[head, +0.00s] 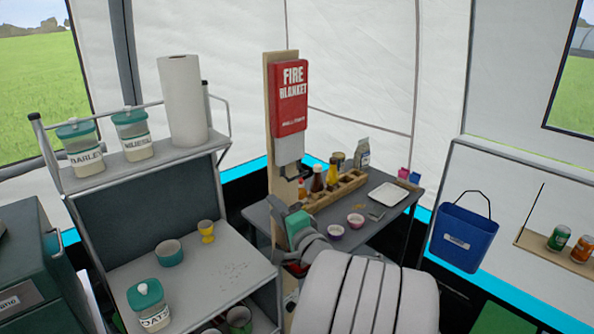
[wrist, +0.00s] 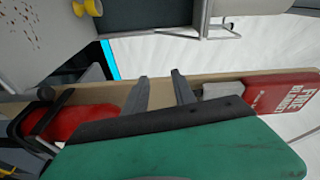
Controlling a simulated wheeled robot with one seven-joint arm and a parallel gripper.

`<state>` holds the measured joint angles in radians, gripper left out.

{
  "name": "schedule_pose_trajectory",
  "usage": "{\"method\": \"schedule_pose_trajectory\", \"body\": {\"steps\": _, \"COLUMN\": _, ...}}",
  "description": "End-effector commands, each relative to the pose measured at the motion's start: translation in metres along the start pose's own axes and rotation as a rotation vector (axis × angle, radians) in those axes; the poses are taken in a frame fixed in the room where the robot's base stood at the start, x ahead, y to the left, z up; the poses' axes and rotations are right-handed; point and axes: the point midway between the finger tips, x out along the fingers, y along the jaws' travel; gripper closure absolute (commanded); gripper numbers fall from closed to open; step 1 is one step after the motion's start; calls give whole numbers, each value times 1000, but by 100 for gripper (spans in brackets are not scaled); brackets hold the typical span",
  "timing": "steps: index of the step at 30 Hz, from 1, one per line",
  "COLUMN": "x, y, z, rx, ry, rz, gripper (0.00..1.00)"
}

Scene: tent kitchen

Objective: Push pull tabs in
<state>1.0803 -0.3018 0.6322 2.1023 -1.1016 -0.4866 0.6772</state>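The red fire blanket case (head: 290,95) is mounted on an upright wooden board (head: 268,120). Pale pull tabs (head: 289,150) hang out below its lower edge. In the wrist view the case (wrist: 283,93) is at the right, with the pale tabs (wrist: 222,91) at its near end. My gripper (head: 298,230) is in front of the board, below the tabs. In the wrist view its two fingers (wrist: 159,82) are apart, with only the board visible between them. The tabs are beyond the right finger; contact cannot be told.
A red cylinder in a black bracket (wrist: 78,122) is on the board below my gripper. A metal shelf (head: 215,285) stands at left, with a yellow egg cup (head: 207,230) on it. A table (head: 365,232) with condiments, bowls and a white tray (head: 388,195) stands behind the board at right.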

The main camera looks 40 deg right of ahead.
Motion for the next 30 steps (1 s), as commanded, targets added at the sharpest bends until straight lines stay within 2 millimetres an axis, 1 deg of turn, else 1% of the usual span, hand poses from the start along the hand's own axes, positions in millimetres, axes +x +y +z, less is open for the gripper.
{"method": "schedule_pose_trajectory", "body": {"steps": 1, "x": -12, "y": -8, "z": -37, "rx": 89, "ry": 92, "rz": -61, "gripper": 68}}
{"method": "schedule_pose_trajectory", "body": {"steps": 3, "x": -25, "y": -16, "z": -66, "rx": 169, "ry": 168, "rz": -131, "gripper": 68}}
{"method": "schedule_pose_trajectory", "body": {"steps": 5, "x": -30, "y": -21, "z": -78, "rx": 202, "ry": 199, "rz": -164, "gripper": 68}}
{"method": "schedule_pose_trajectory", "body": {"steps": 6, "x": -29, "y": -22, "z": -81, "rx": 211, "ry": 206, "rz": -172, "gripper": 68}}
{"method": "schedule_pose_trajectory", "body": {"steps": 8, "x": -23, "y": -25, "z": -83, "rx": 215, "ry": 207, "rz": -176, "gripper": 68}}
{"method": "schedule_pose_trajectory", "body": {"steps": 15, "x": 22, "y": -33, "z": -91, "rx": 210, "ry": 202, "rz": -173, "gripper": 68}}
{"method": "schedule_pose_trajectory", "body": {"steps": 18, "x": 36, "y": -34, "z": -95, "rx": 209, "ry": 204, "rz": -173, "gripper": 68}}
{"method": "schedule_pose_trajectory", "body": {"steps": 22, "x": 43, "y": -34, "z": -97, "rx": 208, "ry": 206, "rz": -173, "gripper": 68}}
{"method": "schedule_pose_trajectory", "body": {"steps": 28, "x": 43, "y": -33, "z": -97, "rx": 207, "ry": 206, "rz": -173, "gripper": 68}}
{"method": "schedule_pose_trajectory", "body": {"steps": 30, "x": 43, "y": -33, "z": -97, "rx": 207, "ry": 206, "rz": -173, "gripper": 74}}
